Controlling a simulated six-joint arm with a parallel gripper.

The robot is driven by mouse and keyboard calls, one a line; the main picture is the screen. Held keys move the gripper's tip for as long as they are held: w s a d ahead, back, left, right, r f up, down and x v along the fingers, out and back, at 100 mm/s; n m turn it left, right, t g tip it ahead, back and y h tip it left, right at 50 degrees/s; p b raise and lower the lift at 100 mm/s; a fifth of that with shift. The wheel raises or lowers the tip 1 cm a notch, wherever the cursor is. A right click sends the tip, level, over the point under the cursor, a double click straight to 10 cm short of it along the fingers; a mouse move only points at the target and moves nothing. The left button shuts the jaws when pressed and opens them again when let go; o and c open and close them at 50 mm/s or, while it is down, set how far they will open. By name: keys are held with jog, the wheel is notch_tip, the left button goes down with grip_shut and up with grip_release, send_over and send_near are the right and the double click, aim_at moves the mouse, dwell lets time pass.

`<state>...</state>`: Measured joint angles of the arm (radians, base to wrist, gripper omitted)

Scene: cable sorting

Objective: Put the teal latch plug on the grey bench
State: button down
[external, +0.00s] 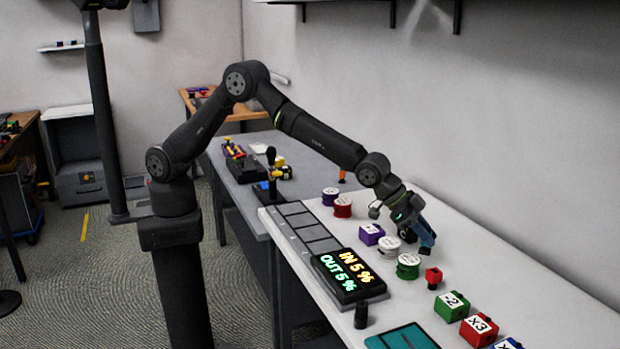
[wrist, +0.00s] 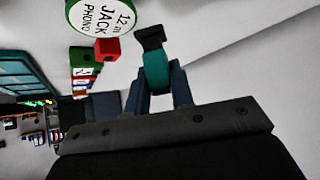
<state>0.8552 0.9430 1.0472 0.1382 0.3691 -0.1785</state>
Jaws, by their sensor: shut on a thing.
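My gripper (external: 425,240) is above the white bench, to the right of the white and green round spools. In the wrist view, my gripper (wrist: 162,85) is shut on the teal latch plug (wrist: 155,72), which has a dark end pointing away from the fingers. In the external view the plug is mostly hidden by the gripper. The grey bench (external: 237,200) stands behind the white bench's left end, well to the left of my gripper.
The white bench (external: 490,255) holds a purple block (external: 371,234), a white spool (external: 389,247), a green spool (external: 408,266), a red block (external: 433,276) and a display panel (external: 349,275).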

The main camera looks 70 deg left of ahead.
aim_at(427, 246)
jog(key=shift+w+a+f, duration=0.15)
jog(key=shift+w+f, duration=0.3)
jog(key=shift+w, duration=0.25)
jog(key=shift+f, duration=1.95)
jog(key=shift+f, duration=0.15)
jog(key=c, duration=1.3)
grip_release()
jog(key=shift+o, duration=0.2)
jog(key=shift+s+a+r, duration=0.1)
jog(key=shift+r, duration=0.25)
jog(key=v, duration=1.1)
jog(key=shift+s+a+r, duration=0.15)
jog(key=c, duration=0.3)
